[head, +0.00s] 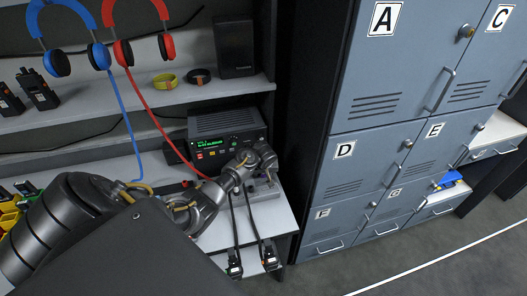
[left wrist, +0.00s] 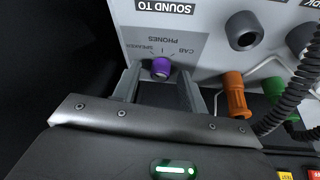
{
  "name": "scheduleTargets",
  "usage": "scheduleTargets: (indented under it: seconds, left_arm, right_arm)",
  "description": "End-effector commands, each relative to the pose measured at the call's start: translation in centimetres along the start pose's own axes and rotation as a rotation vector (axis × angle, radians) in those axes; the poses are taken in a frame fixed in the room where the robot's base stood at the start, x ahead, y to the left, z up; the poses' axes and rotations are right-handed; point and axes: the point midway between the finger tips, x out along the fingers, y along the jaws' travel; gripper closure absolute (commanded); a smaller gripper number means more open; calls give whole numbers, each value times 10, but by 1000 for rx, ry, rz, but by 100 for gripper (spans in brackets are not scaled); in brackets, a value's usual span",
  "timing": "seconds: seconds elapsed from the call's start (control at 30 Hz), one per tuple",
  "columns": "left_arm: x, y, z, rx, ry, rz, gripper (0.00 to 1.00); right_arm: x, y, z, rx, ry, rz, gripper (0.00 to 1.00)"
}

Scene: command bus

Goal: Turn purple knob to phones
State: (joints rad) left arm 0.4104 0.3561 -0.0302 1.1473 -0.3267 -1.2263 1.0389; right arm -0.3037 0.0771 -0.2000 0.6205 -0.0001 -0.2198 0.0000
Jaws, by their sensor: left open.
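The purple knob (left wrist: 161,68) shows in the left wrist view on a grey panel (left wrist: 205,48). Upside-down labels "SPEAKER", "PHONES" and "CAB" stand around it, with a "SOUND TO" plate (left wrist: 165,7) above them. My left gripper (left wrist: 160,77) is open, one finger on each side of the knob, with gaps visible on both sides. I cannot tell which label the knob points to. In the head view my left gripper (head: 263,172) is over the grey box at the desk's right end and hides the knob. My right gripper is not in view.
In the left wrist view, an orange plug (left wrist: 235,95), a green plug (left wrist: 280,112) and black coiled cords are right of the knob. In the head view a radio (head: 228,135) stands behind the gripper, and blue and red headphones (head: 140,30) hang at upper left. Lockers (head: 385,90) stand right.

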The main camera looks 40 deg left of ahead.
Motion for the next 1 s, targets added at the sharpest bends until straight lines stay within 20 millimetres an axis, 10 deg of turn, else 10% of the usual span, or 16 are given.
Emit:
scheduleTargets:
  seconds: [0.17, 0.5, 1.0]
  left_arm:
    - [0, 0, 0, 0, 0, 0, 57]
    - [0, 0, 0, 1, 0, 0, 100]
    - [-3, -1, 0, 150, -7, 62, 100]
  right_arm:
    - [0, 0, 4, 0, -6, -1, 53]
    - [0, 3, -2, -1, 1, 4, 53]
    - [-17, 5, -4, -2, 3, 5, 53]
